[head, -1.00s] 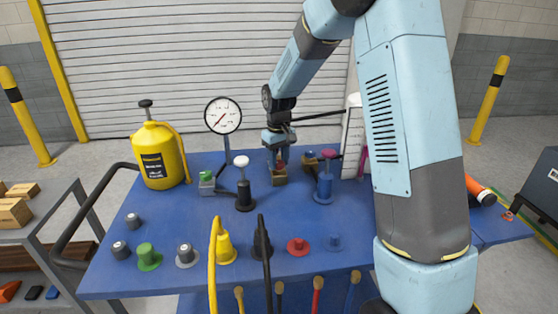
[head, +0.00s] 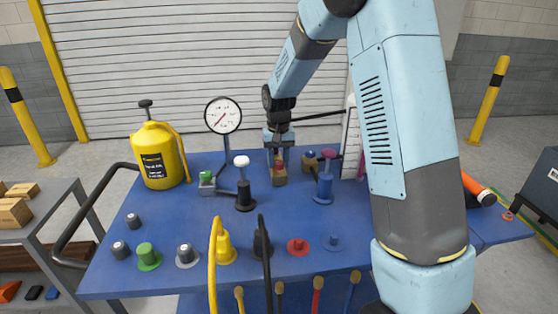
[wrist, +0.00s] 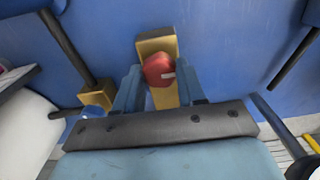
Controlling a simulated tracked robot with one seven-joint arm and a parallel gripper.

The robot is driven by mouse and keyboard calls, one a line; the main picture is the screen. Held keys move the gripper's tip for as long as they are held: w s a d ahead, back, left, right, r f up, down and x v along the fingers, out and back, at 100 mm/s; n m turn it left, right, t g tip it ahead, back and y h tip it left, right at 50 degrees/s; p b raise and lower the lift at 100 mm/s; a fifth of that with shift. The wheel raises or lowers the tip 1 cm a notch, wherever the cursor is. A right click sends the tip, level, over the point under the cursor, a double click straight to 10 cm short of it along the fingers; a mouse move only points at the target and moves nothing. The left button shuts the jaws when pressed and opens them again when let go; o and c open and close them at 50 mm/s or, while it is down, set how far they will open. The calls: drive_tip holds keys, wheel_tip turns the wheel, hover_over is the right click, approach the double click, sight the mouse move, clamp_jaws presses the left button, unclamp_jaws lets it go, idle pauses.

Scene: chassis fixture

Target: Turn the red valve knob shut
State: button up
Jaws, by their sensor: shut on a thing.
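The red valve knob (head: 279,164) sits on top of a brass valve body (head: 279,179) on the blue table. My gripper (head: 279,155) comes down from above at the back of the table. In the wrist view its two blue fingers (wrist: 160,82) stand on either side of the knob, shut on it. The valve body shows between and beyond the fingers. The inner contact faces are not clearly seen.
A blue-knobbed brass valve (head: 310,160) stands close right of the red one. A black post with a white knob (head: 243,180), a blue post (head: 324,188), a pressure gauge (head: 223,115) and a yellow can (head: 160,158) stand nearby. Several coloured knobs line the front.

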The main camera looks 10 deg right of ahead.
sight(279, 162)
drive_tip(key=shift+w+r, duration=0.1)
drive_tip(key=shift+w, duration=0.05)
drive_tip(key=o, duration=1.1)
drive_tip(key=shift+c, duration=0.2)
wheel_tip(279, 162, up, 14)
drive_tip(key=shift+f, duration=0.25)
drive_tip(key=s+d+r+t, duration=0.1)
drive_tip(key=s+d+r, duration=0.35)
drive_tip(key=s, duration=0.45)
drive_tip(key=s+d+r+t, duration=0.2)
drive_tip(key=s+d+r, duration=0.25)
drive_tip(key=s, duration=0.35)
drive_tip(key=s+d+f+t, duration=0.1)
drive_tip(key=s, duration=0.7)
drive_tip(key=s+d+t, duration=0.1)
drive_tip(key=s+d, duration=0.1)
drive_tip(key=s, duration=0.7)
drive_tip(key=shift+d+f+t, duration=0.3)
drive_tip(key=shift+f, duration=0.1)
